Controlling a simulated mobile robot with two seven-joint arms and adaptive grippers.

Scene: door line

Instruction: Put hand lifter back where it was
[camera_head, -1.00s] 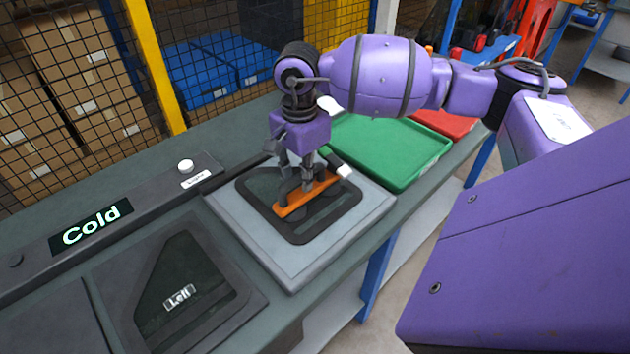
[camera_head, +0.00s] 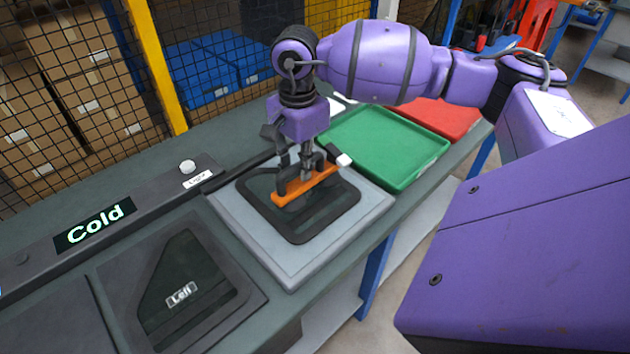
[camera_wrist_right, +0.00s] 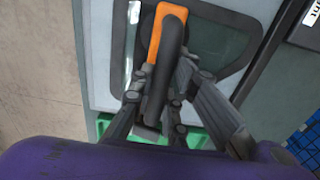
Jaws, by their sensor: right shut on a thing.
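The hand lifter is an orange bar (camera_head: 318,187) with a dark grip that shows in the wrist view, where its orange end (camera_wrist_right: 176,10) points to the top. My right gripper (camera_head: 305,174) points down and is shut on the hand lifter. The lifter is over a dark panel (camera_head: 325,220) with rounded corners, set on a light grey plate (camera_head: 262,245) on the bench. I cannot tell for sure whether it touches the panel. My left gripper is not in view.
A green tray (camera_head: 400,150) and a red tray (camera_head: 440,115) lie behind the plate on the bench. A dark panel labelled "Left" (camera_head: 180,294) is at the front left. A console strip carries a "Cold" display (camera_head: 95,222) and a white button (camera_head: 187,166). A mesh fence stands behind.

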